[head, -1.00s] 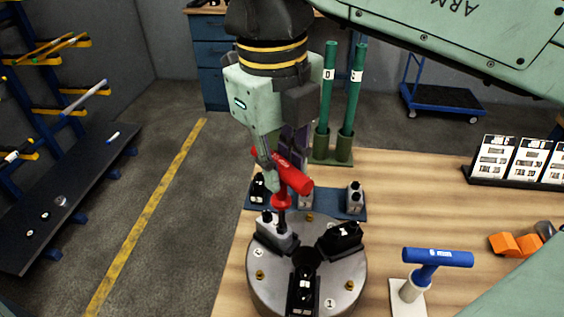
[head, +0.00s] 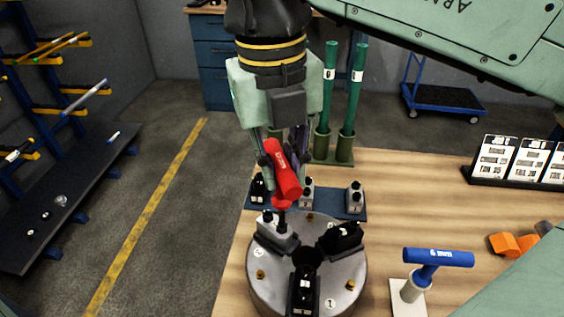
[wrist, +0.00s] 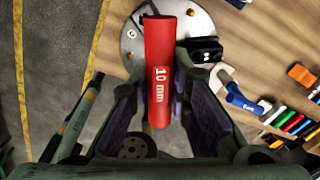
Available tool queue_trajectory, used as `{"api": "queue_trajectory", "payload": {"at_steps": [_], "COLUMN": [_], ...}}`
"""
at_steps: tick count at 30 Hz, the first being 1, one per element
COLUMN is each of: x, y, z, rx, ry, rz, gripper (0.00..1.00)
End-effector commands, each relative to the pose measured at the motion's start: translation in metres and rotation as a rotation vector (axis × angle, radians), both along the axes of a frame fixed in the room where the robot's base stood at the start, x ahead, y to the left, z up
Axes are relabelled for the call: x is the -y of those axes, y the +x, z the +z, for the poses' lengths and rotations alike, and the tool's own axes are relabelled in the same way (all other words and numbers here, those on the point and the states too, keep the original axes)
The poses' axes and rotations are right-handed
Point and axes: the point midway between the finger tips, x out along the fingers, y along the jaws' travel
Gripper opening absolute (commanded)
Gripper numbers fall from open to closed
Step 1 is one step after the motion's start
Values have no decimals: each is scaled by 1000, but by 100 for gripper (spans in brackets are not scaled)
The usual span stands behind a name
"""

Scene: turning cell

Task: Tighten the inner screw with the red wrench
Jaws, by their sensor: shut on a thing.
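The red wrench (head: 286,172) is a T-handle tool. Its handle is marked "10 mm" in the wrist view (wrist: 160,85). My gripper (head: 280,158) is shut on the handle from above, with the fingers on either side of it. The wrench's shaft points down to the pale grey jaw (head: 276,237) on the round metal chuck (head: 335,276). The shaft tip meets a screw area on that jaw; the exact seating is too small to tell. Two black jaws (head: 342,238) also sit on the chuck. The wrist view shows the chuck (wrist: 195,20) partly behind the handle.
A blue T-handle wrench (head: 437,257) stands in a white holder at the right. A blue plate (head: 330,203) with spare jaws lies behind the chuck. Green tubes (head: 352,105) stand behind it. Orange blocks (head: 513,243) and cards (head: 515,160) are at the right.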

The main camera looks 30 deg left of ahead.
Motion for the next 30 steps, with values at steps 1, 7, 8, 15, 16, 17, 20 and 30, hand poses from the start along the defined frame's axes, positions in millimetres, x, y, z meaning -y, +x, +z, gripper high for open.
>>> {"api": "queue_trajectory", "payload": {"at_steps": [1, 7, 8, 15, 16, 17, 20, 30], "x": [0, 0, 0, 0, 0, 0, 0, 0], "y": [0, 0, 0, 0, 0, 0, 0, 0], "z": [0, 0, 0, 0, 0, 0, 0, 0], "rx": [-1, -1, -1, -1, -1, -2, -2, -1], "ry": [1, 0, 0, 0, 0, -1, -1, -1], "rz": [-46, -135, -135, -206, -241, -273, -355, -415], "gripper": [0, 0, 0, 0, 0, 0, 0, 0]}}
